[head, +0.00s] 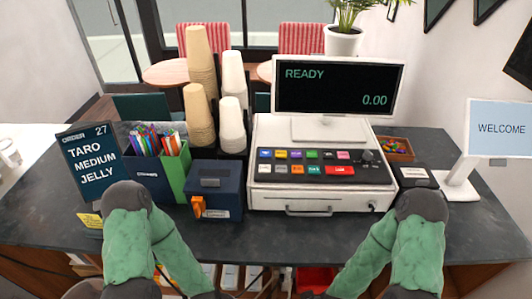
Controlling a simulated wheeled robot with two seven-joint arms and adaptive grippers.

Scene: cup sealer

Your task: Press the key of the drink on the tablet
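An order screen (92,165) at the left reads "ORDER 27, TARO, MEDIUM, JELLY". A white register (320,202) stands at the centre of the counter, with rows of small coloured keys (318,168) on its sloped top. Their labels are too small to read. Its display (337,88) reads "READY" and "0.00". A white-framed screen (500,128) on a stand at the right reads "WELCOME"; I cannot tell for sure which device is the tablet. Both my arms show at the bottom, but their grippers are outside the picture. Nothing touches the keys.
The dark counter (270,231) has a clear strip at its front. A small tray (395,157) and a black box (415,175) stand right.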

